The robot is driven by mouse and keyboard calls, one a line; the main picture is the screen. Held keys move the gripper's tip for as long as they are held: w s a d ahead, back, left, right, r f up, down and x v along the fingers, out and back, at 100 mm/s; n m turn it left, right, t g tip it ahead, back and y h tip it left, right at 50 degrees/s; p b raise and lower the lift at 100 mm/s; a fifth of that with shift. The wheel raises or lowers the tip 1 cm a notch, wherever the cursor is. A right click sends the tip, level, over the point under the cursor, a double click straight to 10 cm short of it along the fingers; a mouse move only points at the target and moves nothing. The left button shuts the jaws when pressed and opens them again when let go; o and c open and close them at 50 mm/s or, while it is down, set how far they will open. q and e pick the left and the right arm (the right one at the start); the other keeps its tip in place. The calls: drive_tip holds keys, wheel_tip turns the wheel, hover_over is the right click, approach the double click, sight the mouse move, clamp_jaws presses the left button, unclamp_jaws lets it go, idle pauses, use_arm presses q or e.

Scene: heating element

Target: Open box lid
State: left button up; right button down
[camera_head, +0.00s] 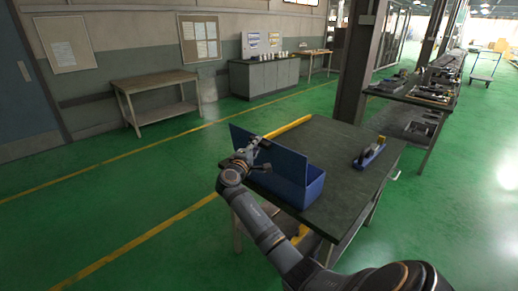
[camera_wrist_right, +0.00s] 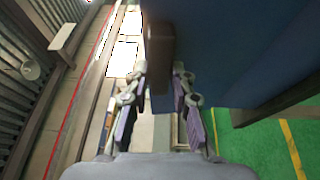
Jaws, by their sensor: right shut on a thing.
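A blue box (camera_head: 304,191) stands near the left corner of the dark worktable. Its blue lid (camera_head: 283,158) is raised and stands steeply tilted along the box's left side. My right gripper (camera_head: 256,149) is at the outer left side of the lid, shut on the lid. In the right wrist view, the lid (camera_wrist_right: 235,45) is a large blue panel beyond the fingers of my right gripper (camera_wrist_right: 160,82), with a brown strip (camera_wrist_right: 160,45) between the fingertips. The exact contact and the inside of the box are hidden. My left gripper is not in view.
The worktable (camera_head: 345,150) carries a blue tool-like object (camera_head: 369,152) right of the box. A yellow bar (camera_head: 288,127) runs behind the lid. A dark post (camera_head: 362,60) rises behind the table. Green floor left of the table is free.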

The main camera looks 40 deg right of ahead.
drive_tip(key=shift+a+f, duration=0.2)
drive_tip(key=shift+f, duration=0.15)
drive_tip(key=c, duration=1.4)
unclamp_jaws()
drive_tip(key=shift+o, duration=1.2)
drive_tip(key=shift+d, duration=0.1)
drive_tip(key=v, duration=1.2)
